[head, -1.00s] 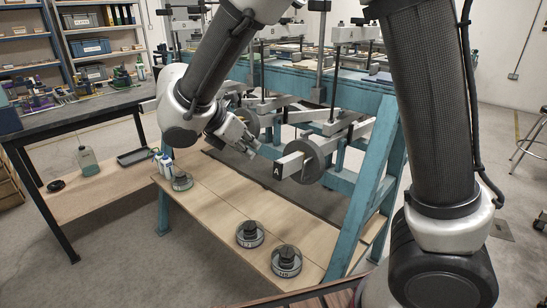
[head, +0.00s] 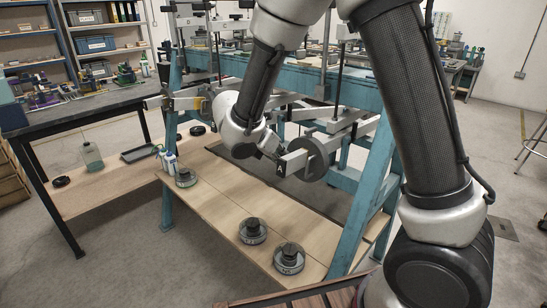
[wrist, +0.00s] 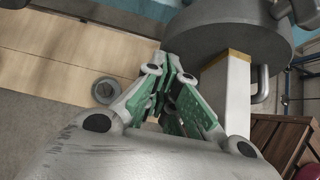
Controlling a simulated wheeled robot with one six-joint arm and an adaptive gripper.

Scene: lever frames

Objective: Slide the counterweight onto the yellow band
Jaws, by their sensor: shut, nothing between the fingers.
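The counterweight is a thick grey disc (head: 315,160) around a pale lever beam (head: 296,161) whose near end carries a black "A" plate. In the wrist view the disc (wrist: 225,28) fills the upper right. The yellow band (wrist: 240,54) shows as a thin strip on the beam, right at the disc's near edge; how much the disc covers is hidden. My gripper (head: 278,154) is beside the beam's end, left of the disc. In the wrist view my gripper (wrist: 172,62) is shut and empty, its green-padded fingertips close to the disc's lower left edge. Contact cannot be told.
Several loose round weights (head: 252,231) stand on the low wooden shelf (head: 215,205) below. The teal frame (head: 365,200) rises right of the disc. White bottles (head: 167,160) stand on the shelf's left. More levers lie behind. A wooden crate (wrist: 280,140) shows at lower right in the wrist view.

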